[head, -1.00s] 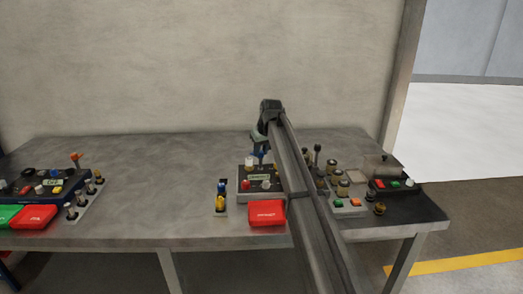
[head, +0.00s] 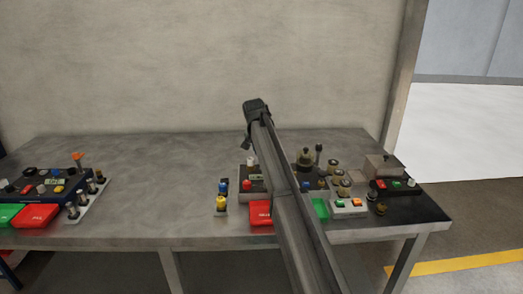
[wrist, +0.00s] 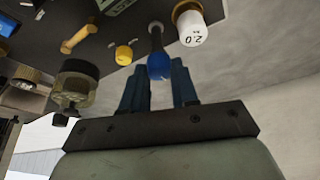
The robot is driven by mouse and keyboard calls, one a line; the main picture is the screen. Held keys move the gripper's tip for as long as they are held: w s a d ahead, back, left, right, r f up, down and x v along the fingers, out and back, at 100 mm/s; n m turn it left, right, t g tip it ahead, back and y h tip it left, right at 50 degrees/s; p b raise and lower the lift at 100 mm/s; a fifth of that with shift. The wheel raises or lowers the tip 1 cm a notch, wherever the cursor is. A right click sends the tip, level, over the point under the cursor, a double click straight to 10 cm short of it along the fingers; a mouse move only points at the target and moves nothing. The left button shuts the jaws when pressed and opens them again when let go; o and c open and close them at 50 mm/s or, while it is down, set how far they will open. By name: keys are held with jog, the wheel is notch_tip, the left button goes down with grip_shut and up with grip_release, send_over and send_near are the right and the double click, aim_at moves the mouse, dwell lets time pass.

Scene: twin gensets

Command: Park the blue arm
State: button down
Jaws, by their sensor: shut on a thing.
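The blue arm is a dark lever ending in a blue ball knob (wrist: 159,66), standing out from a dark panel in the wrist view. My gripper (wrist: 158,75) has its two blue fingers on either side of the knob and is shut on it. In the head view my arm crosses the middle console (head: 250,185) and hides the lever and its knob. Part of my gripper (head: 247,143) shows there above the console, but its fingertips are not clear.
Close beside the knob are a white knob marked 2.0 (wrist: 193,28), a yellow knob (wrist: 124,55) and a brass knob (wrist: 75,80). Another console (head: 45,187) stands at the left of the table, and more controls (head: 395,183) crowd the right. Table between is mostly clear.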

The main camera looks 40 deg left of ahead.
dwell(0.4)
jog(key=c, duration=0.9)
grip_release()
jog(key=shift+r, duration=0.1)
jog(key=v, duration=1.3)
jog(key=shift+s+r, duration=0.2)
jog(key=shift+r, duration=0.1)
